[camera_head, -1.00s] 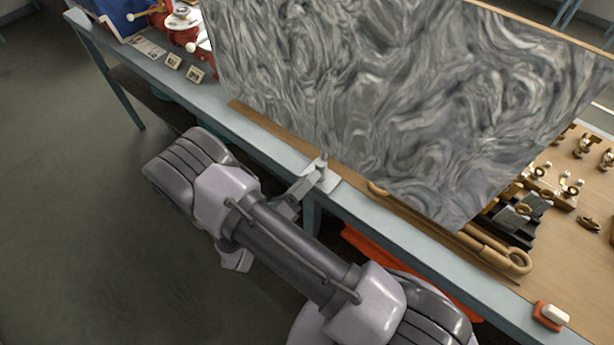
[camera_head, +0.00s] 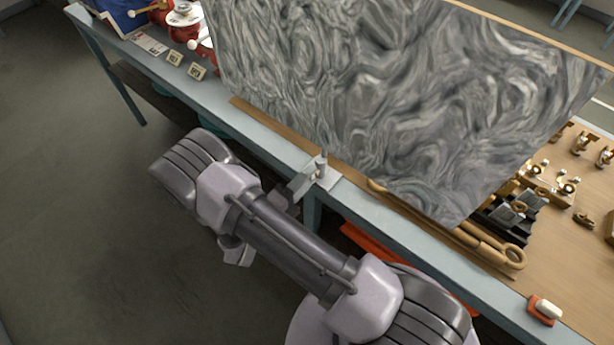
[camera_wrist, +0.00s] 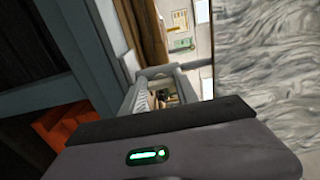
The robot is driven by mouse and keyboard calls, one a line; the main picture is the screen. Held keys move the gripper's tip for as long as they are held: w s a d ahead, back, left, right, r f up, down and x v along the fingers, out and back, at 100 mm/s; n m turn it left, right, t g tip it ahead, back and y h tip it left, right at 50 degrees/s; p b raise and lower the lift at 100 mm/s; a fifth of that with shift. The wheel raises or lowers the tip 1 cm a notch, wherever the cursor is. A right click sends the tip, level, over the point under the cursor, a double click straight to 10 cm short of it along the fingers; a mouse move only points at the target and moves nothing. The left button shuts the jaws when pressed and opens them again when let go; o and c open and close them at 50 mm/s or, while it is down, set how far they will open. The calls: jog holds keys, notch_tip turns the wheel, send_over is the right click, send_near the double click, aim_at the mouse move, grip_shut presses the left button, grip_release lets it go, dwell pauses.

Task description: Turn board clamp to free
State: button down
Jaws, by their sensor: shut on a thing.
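The board clamp (camera_head: 325,178) is a small pale metal plate with an upright post. It sits on the near edge of the blue-grey bench, at the foot of the board (camera_head: 400,90), a large panel with grey swirls that leans upright. My gripper (camera_head: 308,182) reaches the clamp from the left and is shut on its handle. The jaws hide most of the handle, so its exact angle cannot be told. In the wrist view, the dark gripper body with a green light fills the bottom, and the board (camera_wrist: 270,70) stands at the right.
A wooden strip (camera_head: 270,128) runs along the board's foot. Brass and dark parts lie on the bench to the right, near a red-and-white block (camera_head: 545,310). Small cards and red items stand at the upper left. An orange-red thing (camera_head: 365,245) is under the bench. The floor at left is clear.

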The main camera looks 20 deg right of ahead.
dwell(0.4)
jog(key=c, duration=0.9)
grip_release()
jog(key=v, duration=1.7)
jog(key=shift+s+a, duration=0.15)
jog(key=shift+r, duration=0.1)
